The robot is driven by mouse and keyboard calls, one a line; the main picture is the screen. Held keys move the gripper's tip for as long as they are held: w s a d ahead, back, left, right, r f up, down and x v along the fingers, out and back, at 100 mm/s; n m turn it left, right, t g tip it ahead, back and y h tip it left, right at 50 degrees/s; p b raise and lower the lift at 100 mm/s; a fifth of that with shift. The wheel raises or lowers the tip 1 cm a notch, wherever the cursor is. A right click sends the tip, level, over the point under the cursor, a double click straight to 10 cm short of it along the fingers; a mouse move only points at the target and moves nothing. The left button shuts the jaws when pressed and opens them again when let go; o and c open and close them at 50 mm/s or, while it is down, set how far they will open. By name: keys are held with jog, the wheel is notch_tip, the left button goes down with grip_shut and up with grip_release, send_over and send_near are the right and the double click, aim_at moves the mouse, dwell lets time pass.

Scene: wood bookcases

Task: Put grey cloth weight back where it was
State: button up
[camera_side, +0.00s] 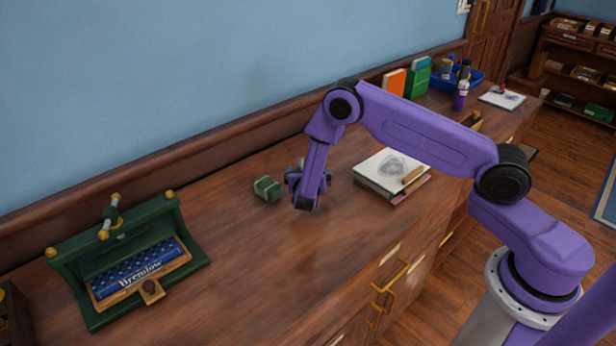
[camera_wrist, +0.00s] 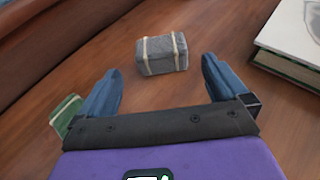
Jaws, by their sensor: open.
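The grey cloth weight (camera_wrist: 162,55), a small block with two pale straps, lies on the wooden top in the wrist view. It sits just beyond my gripper (camera_wrist: 162,72), centred between the line of the two blue fingers and apart from them. The fingers are open with nothing between them. In the side view my gripper (camera_side: 306,180) points down low over the bookcase top, and the arm hides most of what is behind it; I cannot make out the grey weight there. A similar green weight (camera_side: 267,188) stands left of my gripper; it also shows beside the left finger (camera_wrist: 66,113).
Stacked books (camera_side: 378,172) with a drawing on top lie right of my gripper. A blue tray (camera_side: 478,77) and a purple bottle (camera_side: 461,95) are at the back. Bare wood lies between stand and green weight.

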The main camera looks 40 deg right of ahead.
jog(key=shift+v, duration=1.5)
jog(key=shift+r, duration=0.15)
jog(key=s+a+r+m+g+y, duration=0.15)
jog(key=s+r+m+g, duration=0.5)
jog(key=s+r, duration=0.75)
jog(key=s+a+r+m+g+y, duration=0.1)
jog(key=s+m+y, duration=0.3)
jog(key=s, duration=0.9)
jog(key=s+a+r+m+g+y, duration=0.2)
jog(key=s+r+m+y, duration=0.2)
jog(key=s, duration=0.9)
jog(key=shift+s+y, duration=0.25)
jog(key=shift+y, duration=0.1)
